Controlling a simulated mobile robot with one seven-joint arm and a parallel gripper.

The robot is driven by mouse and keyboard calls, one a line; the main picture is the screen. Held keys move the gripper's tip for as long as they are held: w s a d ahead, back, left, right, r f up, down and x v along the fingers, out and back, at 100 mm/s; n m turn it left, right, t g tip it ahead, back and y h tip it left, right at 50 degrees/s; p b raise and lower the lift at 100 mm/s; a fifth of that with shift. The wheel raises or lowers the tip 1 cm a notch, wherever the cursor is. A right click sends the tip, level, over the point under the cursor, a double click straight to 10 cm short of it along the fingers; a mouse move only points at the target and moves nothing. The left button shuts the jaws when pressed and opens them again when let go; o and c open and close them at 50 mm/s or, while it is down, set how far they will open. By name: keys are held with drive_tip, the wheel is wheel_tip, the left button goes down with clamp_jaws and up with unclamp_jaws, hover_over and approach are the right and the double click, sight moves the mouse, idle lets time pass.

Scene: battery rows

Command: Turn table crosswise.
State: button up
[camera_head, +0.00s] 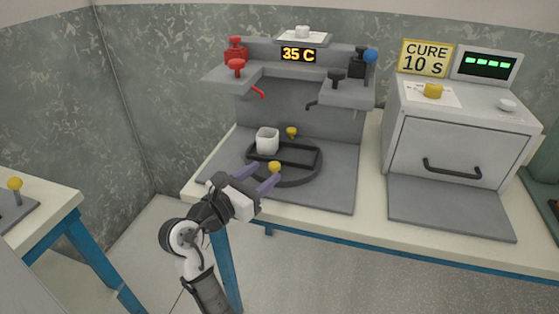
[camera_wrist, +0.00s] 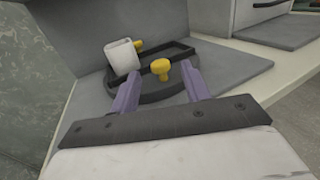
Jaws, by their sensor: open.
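The turntable is a dark round disc (camera_head: 301,179) on a grey plate, with a black rectangular tray frame (camera_head: 300,163) on top whose long side runs roughly left to right in the head view. One yellow knob (camera_head: 275,167) stands at its front edge, another (camera_head: 291,132) at its back. A white square cup (camera_head: 267,143) stands at the frame's left end. My gripper (camera_head: 264,177) has purple fingers, open and empty, at the front of the disc. In the wrist view the front knob (camera_wrist: 160,69) shows between and slightly beyond the fingertips (camera_wrist: 161,82); contact cannot be told.
Behind stands a grey fixture with red (camera_head: 235,68) and black (camera_head: 336,79) taps and a "35 C" display (camera_head: 298,55). To the right is an oven (camera_head: 455,140) with a "CURE 10 S" sign (camera_head: 425,58). Bare grey plate (camera_head: 335,190) lies right of the disc.

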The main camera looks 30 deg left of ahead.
sight(279, 161)
drive_tip(key=w, duration=0.4)
drive_tip(key=w+d, duration=0.1)
drive_tip(key=w, duration=0.2)
clamp_jaws()
